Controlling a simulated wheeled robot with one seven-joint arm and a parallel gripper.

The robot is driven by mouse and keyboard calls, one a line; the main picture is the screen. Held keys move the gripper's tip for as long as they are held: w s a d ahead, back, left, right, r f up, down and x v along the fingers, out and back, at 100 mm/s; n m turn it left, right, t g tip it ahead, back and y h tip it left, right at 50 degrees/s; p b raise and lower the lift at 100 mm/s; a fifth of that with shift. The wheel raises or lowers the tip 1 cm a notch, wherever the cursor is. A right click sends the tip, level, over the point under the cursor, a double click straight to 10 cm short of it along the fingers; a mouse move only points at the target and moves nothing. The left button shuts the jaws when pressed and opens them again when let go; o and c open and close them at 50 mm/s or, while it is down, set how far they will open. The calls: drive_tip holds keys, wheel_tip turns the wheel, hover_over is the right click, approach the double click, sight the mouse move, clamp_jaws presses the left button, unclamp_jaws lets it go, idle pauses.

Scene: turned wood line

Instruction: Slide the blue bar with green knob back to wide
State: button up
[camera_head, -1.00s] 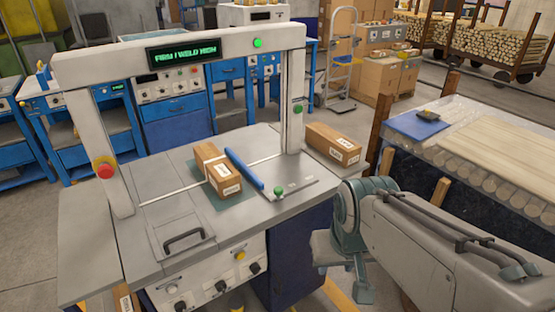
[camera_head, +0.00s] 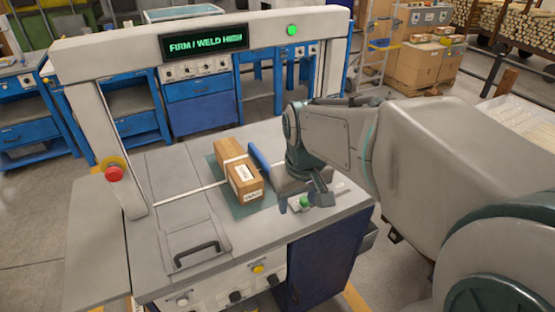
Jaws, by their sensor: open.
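The blue bar (camera_head: 259,158) lies on the grey machine top, close along the right side of a strapped wooden-brown box (camera_head: 239,176). I cannot tell whether bar and box touch. The bar's near end is hidden behind my gripper. The green knob (camera_head: 305,202) shows low between the fingers of my gripper (camera_head: 304,199). My gripper is open, its fingers pointing down at the knob, one on each side. I cannot tell whether either finger touches it.
A grey arch with a lit display (camera_head: 204,43) reading "FIRM / WELD HIGH" spans the machine. A red button (camera_head: 114,174) sits on its left post. A black handle (camera_head: 197,254) is on the front left.

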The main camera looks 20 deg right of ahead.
drive_tip(key=w+d+n+g+p, duration=0.15)
drive_tip(key=w+d, duration=0.25)
drive_tip(key=w, duration=0.5)
drive_tip(key=n, duration=0.2)
hover_over(305, 198)
wheel_tip(305, 198, down, 2)
drive_tip(key=shift+g, duration=0.25)
wheel_tip(305, 198, down, 14)
drive_tip(key=shift+a+p, duration=0.1)
drive_tip(key=shift+p, duration=0.35)
clamp_jaws()
